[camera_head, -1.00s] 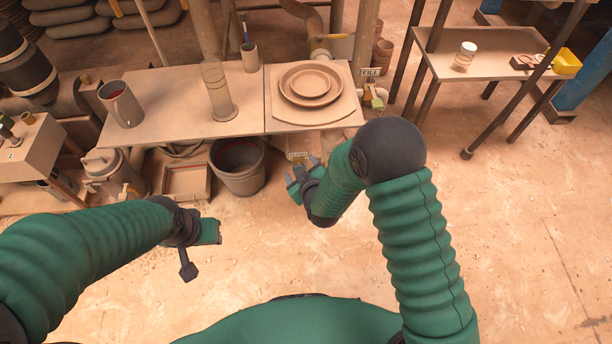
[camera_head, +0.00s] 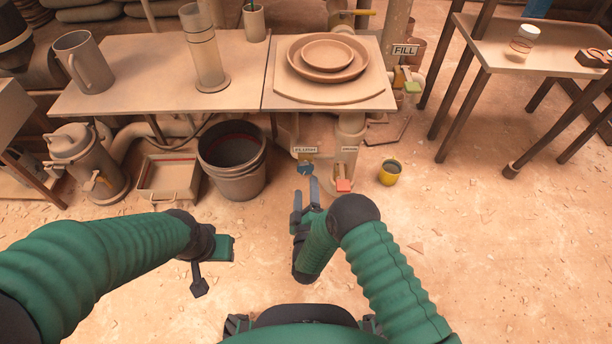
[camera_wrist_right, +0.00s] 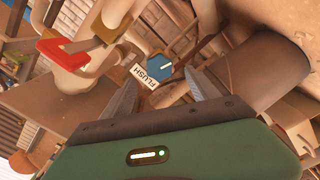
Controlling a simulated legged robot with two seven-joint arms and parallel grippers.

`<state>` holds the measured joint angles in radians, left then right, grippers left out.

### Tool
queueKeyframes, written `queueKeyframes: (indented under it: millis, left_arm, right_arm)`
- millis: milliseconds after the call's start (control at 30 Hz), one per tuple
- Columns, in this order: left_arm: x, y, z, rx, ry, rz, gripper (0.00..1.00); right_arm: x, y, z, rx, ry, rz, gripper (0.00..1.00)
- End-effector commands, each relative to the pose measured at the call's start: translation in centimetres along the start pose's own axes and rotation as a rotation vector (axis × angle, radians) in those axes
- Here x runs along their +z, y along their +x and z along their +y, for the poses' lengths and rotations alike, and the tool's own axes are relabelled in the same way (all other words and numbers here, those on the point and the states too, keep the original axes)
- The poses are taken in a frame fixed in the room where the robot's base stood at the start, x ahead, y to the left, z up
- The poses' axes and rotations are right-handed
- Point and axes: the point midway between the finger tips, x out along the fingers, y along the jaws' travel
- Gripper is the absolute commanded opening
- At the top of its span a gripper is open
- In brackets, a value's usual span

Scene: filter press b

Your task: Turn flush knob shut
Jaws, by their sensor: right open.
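The flush knob (camera_head: 306,168) is a small blue knob under the table, just below a white FLUSH label (camera_head: 305,150). In the right wrist view the blue knob (camera_wrist_right: 160,67) has a white pointer line and sits ahead of the fingers, beside the FLUSH label (camera_wrist_right: 145,75). My right gripper (camera_head: 305,188) is open just in front of the knob, with its fingers toward it. In the wrist view the knob lies beyond the gap between the fingertips (camera_wrist_right: 163,88), apart from them. My left gripper (camera_head: 212,264) is low at the left, away from the knob; its jaw gap is unclear.
A red-orange handle (camera_head: 343,185) sits right of the knob under another label. A grey bucket (camera_head: 233,185) and a tray (camera_head: 169,198) stand to the left. A yellow cup (camera_head: 390,172) is on the floor to the right. The table edge (camera_head: 330,106) overhangs the knob.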

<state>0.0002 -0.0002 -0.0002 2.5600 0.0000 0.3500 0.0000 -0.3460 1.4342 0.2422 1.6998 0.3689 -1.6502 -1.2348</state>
Motion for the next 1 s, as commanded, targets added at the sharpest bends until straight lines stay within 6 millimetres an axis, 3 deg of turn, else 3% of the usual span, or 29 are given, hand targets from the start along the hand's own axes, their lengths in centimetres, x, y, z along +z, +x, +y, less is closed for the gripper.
queueKeyframes:
  millis: [33, 300, 467, 700, 1000]
  left_arm:
    - [0.4, 1.7, 0.0, 0.000, 0.000, 0.000, 0.36]
    - [1.2, 5.2, 0.0, 0.000, 0.000, 0.000, 0.36]
    - [1.3, 5.6, 0.0, 0.000, 0.000, 0.000, 0.36]
    - [1.3, 5.5, 0.0, 0.000, 0.000, 0.000, 0.36]
    - [1.3, 5.5, 0.0, 0.000, 0.000, 0.000, 0.36]
  right_arm:
    - [0.5, 1.4, -0.6, 0.007, 0.003, -0.001, 0.69]
    - [0.3, 7.2, -0.4, 0.003, 0.001, 0.000, 0.69]
    - [0.1, 8.5, -0.1, 0.000, 0.001, 0.000, 0.69]
    - [0.0, 8.6, 0.1, 0.000, 0.000, 0.000, 0.69]
    - [0.0, 8.6, 0.0, -0.001, 0.000, 0.000, 0.30]
